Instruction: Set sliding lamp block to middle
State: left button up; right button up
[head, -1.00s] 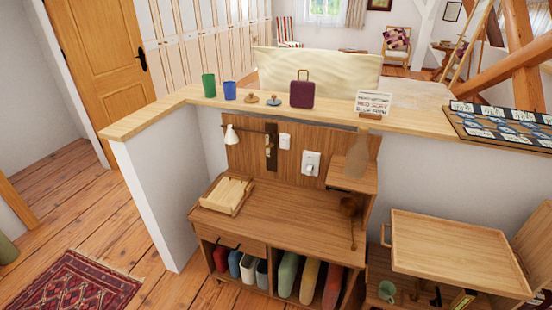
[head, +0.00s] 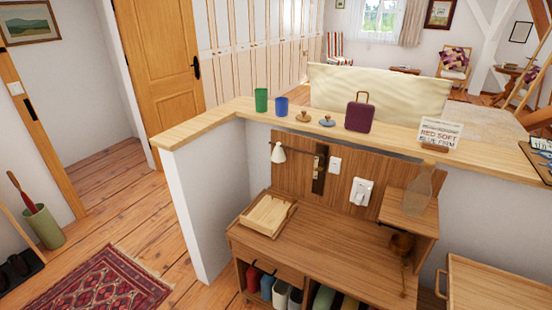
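A white lamp shade (head: 278,153) hangs at the left end of a thin dark arm on the wooden back panel above the desk. The arm runs right to a dark upright plate (head: 319,170), which appears to carry the lamp's sliding block. The block's exact height along its track is too small to tell. Neither of my grippers is in view.
The desk (head: 330,255) holds a wooden tray (head: 268,215) at its left and a small raised shelf (head: 408,212) at its right. A half-wall ledge (head: 225,112) with cups, a purple case (head: 359,115) and a sign (head: 439,135) stands behind. Wooden floor (head: 150,215) is clear at left, around a red rug (head: 98,285).

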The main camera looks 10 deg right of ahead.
aim_at(320, 163)
jog(key=u, duration=0.35)
jog(key=i, duration=1.45)
jog(key=z, duration=0.55)
